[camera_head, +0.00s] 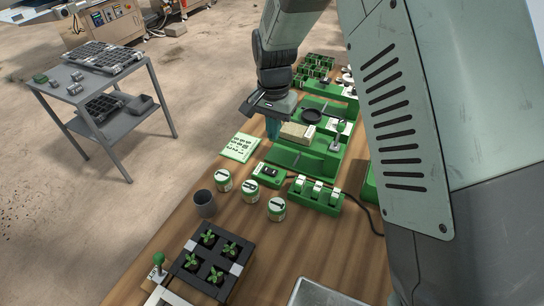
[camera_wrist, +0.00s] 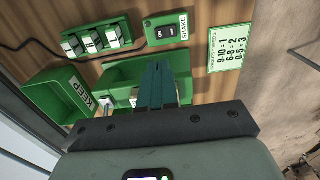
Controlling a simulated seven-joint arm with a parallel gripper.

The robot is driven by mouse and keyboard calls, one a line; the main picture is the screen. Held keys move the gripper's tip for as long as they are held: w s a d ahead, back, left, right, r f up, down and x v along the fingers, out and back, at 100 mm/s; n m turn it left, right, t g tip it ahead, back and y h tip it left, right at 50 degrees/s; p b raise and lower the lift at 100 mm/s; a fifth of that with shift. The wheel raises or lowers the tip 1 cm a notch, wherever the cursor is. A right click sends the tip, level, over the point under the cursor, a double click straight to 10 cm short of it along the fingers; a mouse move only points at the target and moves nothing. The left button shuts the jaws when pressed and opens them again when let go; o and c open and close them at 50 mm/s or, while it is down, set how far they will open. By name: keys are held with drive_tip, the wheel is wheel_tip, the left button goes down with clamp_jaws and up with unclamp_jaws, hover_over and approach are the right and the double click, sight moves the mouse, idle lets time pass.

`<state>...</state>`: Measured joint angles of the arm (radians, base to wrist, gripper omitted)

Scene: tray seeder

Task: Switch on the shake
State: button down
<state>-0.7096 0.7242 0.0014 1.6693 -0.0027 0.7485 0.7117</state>
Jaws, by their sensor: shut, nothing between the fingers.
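The shake switch (camera_head: 269,173) is a small green box with a black rocker on the wooden bench, beside the green seeder. In the wrist view the switch box (camera_wrist: 165,33) shows at the top, with a white SHAKE label at its right end. I cannot tell which way its rocker is tipped. My gripper (camera_head: 273,132) is shut and empty, fingers pointing down, behind the switch in the head view. In the wrist view my gripper's fingertips (camera_wrist: 157,68) show in front of a green tray, below the switch and apart from it.
The green seeder (camera_head: 290,160) stands beside my gripper. A green box with several white rockers (camera_head: 316,194) sits next to the switch, with a black cable. A printed card (camera_head: 241,147), labelled tins (camera_head: 250,191), a dark cup (camera_head: 204,204) and a seedling tray (camera_head: 235,268) are nearby.

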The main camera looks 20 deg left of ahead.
sight(274, 172)
drive_tip(key=shift+f, duration=0.1)
wheel_tip(274, 172, down, 14)
drive_tip(key=shift+r, duration=0.1)
idle(0.4)
drive_tip(key=shift+d+f, duration=0.1)
drive_tip(key=shift+f, duration=0.15)
idle(0.4)
drive_tip(key=shift+a+r, duration=0.25)
drive_tip(key=shift+a, duration=0.55)
drive_tip(key=shift+r, duration=0.1)
